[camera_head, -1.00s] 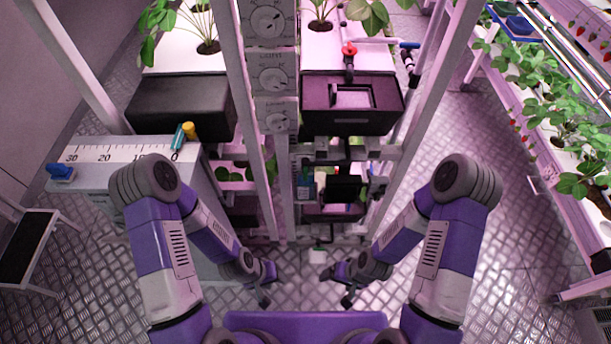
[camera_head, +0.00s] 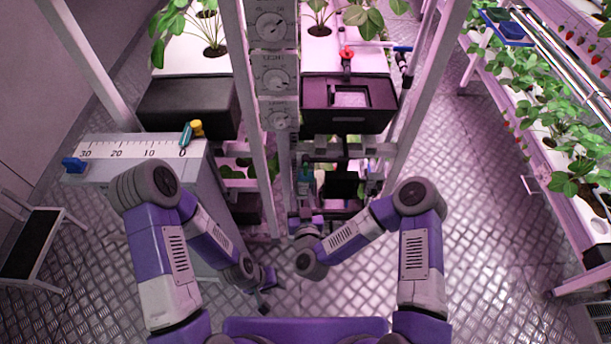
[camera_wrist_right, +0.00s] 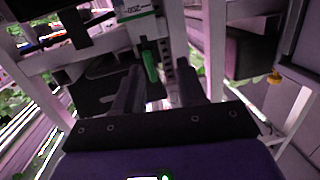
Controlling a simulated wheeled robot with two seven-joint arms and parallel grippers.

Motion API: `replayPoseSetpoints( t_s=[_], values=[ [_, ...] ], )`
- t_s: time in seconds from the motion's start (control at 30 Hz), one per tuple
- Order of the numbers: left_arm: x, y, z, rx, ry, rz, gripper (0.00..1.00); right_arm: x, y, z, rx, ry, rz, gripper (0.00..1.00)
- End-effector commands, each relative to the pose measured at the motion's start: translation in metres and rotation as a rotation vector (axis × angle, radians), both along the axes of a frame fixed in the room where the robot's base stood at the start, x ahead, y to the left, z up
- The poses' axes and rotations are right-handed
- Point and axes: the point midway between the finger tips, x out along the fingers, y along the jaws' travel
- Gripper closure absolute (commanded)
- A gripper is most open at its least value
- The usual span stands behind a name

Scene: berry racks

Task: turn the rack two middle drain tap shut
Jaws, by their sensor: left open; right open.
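In the right wrist view, a green lever-like piece (camera_wrist_right: 150,66) hangs below a white box with a green band (camera_wrist_right: 137,14). It shows between and beyond the fingers of my right gripper (camera_wrist_right: 158,88), which is open. I cannot tell whether this piece is the middle drain tap or touches a finger. In the head view my right gripper (camera_head: 303,222) is at the lower front of the middle rack, its fingertips mostly hidden. My left gripper (camera_head: 267,288) is open and empty, low over the floor to the left. A red-handled valve (camera_head: 346,54) sits on the rack's upper tier.
Rack posts (camera_head: 283,185) flank the right gripper. A black step stool (camera_head: 38,240) is far left.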

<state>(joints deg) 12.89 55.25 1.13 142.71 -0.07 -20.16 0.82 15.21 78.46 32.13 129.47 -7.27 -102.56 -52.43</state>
Motion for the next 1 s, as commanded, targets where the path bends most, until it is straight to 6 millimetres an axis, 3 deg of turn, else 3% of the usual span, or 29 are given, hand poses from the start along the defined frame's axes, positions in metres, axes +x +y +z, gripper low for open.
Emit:
replayPoseSetpoints(
  t_s=[0.1, 0.2, 0.7, 1.0],
  values=[
    [0.000, 0.000, 0.002, 0.000, 0.000, 0.000, 0.57, 0.003, -0.007, 0.018, -0.022, -0.068, -0.086, 0.60],
    [0.000, 0.000, 0.002, 0.000, 0.000, 0.000, 0.57, 0.005, -0.010, 0.024, -0.032, -0.092, -0.121, 0.60],
    [0.000, 0.000, -0.010, 0.000, 0.000, 0.000, 0.57, 0.070, -0.012, 0.024, -0.034, -0.097, -0.127, 0.60],
    [0.000, 0.000, -0.010, 0.000, 0.000, 0.000, 0.57, 0.079, -0.011, 0.025, -0.035, -0.096, -0.125, 0.60]
  ],
)
